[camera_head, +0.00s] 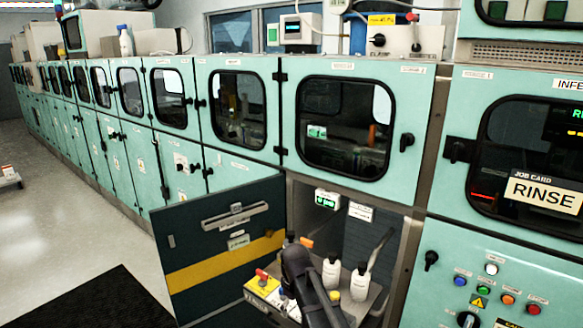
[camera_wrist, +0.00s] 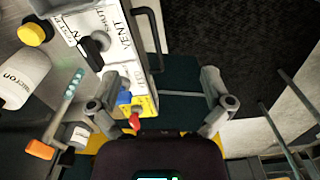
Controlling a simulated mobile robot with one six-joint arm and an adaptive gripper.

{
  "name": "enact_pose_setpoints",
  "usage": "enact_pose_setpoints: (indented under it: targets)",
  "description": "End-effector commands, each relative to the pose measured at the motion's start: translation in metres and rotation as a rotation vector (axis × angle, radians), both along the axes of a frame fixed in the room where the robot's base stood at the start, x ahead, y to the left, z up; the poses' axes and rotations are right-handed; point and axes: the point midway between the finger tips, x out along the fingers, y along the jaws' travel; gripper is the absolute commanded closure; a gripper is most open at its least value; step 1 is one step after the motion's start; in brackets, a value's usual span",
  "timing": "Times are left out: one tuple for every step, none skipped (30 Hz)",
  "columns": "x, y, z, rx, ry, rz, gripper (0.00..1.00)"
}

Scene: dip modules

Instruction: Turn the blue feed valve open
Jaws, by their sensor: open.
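A small blue handle (camera_wrist: 124,97), likely the blue feed valve, sits at the lower end of a white labelled panel (camera_wrist: 112,18) in the wrist view. A small blue part also shows in the open lower cabinet in the head view (camera_head: 282,293). I cannot tell which way the valve is turned. A red handle (camera_wrist: 134,120) is close beside it on a yellow label. My gripper (camera_wrist: 158,100) is open, its fingers apart and nothing held. The blue handle shows between the fingers, nearer the left one; I see no clear contact. My dark arm partly hides the cabinet's contents in the head view.
A black knob (camera_wrist: 95,44) is on the panel near "SHUT" and "VENT". The open cabinet door (camera_head: 218,240) stands left of the valves. White bottles (camera_head: 360,283) stand right of my arm.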

Motion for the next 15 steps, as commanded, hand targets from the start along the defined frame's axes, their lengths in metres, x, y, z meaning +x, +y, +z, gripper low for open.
enact_pose_setpoints:
  targets:
    - [-0.006, -0.009, -0.007, 0.0, 0.0, -0.03, 0.0]
    - [-0.008, -0.014, -0.009, 0.0, 0.0, -0.047, 0.0]
    - [-0.011, -0.02, -0.012, 0.0, 0.0, -0.072, 0.0]
    - [-0.014, -0.024, -0.014, 0.0, 0.0, -0.092, 0.0]
    - [-0.017, -0.029, -0.016, 0.0, 0.0, -0.113, 0.0]
    - [-0.021, -0.037, -0.02, 0.0, 0.0, -0.143, 0.0]
    - [-0.024, -0.042, -0.023, 0.0, 0.0, -0.167, 0.0]
    - [-0.028, -0.048, -0.026, 0.0, 0.0, -0.191, 0.0]
    - [-0.034, -0.057, -0.031, 0.0, 0.0, -0.23, 0.0]
    - [-0.038, -0.064, -0.034, 0.0, 0.0, -0.261, 0.0]
    - [-0.044, -0.071, -0.039, 0.0, 0.0, -0.293, 0.0]
    - [-0.05, -0.081, -0.044, 0.0, 0.0, -0.338, 0.0]
    - [-0.055, -0.088, -0.047, 0.0, 0.0, -0.371, 0.0]
    - [-0.06, -0.094, -0.05, 0.0, 0.0, -0.403, 0.0]
    - [-0.066, -0.102, -0.054, 0.0, 0.0, -0.444, 0.0]
